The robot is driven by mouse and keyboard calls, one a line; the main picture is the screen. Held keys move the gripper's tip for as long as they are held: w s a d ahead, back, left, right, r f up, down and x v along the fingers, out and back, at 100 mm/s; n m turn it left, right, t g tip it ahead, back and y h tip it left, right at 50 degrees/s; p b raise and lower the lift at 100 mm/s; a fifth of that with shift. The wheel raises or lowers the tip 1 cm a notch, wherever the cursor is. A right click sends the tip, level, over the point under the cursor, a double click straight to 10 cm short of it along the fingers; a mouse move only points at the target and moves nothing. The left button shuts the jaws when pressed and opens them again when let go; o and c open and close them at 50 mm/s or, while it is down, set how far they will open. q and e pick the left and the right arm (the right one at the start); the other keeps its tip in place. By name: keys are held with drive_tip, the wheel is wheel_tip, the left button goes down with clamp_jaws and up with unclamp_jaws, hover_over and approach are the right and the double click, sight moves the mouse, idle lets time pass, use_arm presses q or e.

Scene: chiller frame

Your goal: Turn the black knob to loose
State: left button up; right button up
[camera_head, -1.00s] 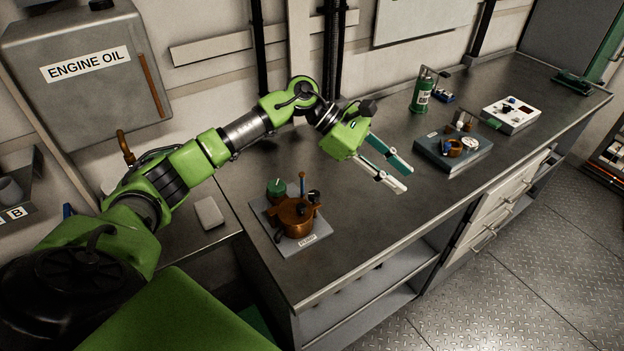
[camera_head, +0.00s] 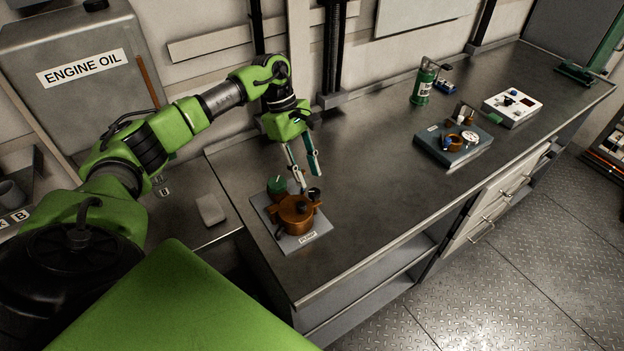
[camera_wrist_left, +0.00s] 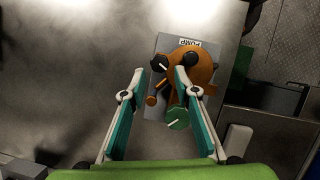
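The orange-brown pump (camera_head: 295,214) stands on a grey plate (camera_head: 291,245) labelled PUMP, at the near left of the bench. The black knob (camera_head: 314,193) is on the pump's right side. In the left wrist view the black knob (camera_wrist_left: 159,63) carries a pale line and appears between the fingertips. My left gripper (camera_head: 310,182) is open and points down over the pump. Its fingers (camera_wrist_left: 160,71) show apart, one on each side of the knob; contact cannot be told. A green knob (camera_wrist_left: 178,117) with a pale line is near the right finger. My right gripper is not in view.
An orange lever (camera_wrist_left: 152,99) lies close to the black knob, between the fingers.

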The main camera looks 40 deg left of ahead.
sight(314, 191)
use_arm(q)
drive_tip(key=p+x, duration=0.1)
drive_tip(key=x, duration=0.3)
drive_tip(key=shift+d+f, duration=0.15)
drive_tip(key=shift+f, duration=0.15)
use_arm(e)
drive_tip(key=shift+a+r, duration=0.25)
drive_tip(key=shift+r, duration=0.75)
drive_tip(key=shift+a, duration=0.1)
use_arm(q)
clamp_jaws()
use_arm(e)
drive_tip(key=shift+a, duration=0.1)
use_arm(q)
drive_tip(key=shift+f, duration=0.1)
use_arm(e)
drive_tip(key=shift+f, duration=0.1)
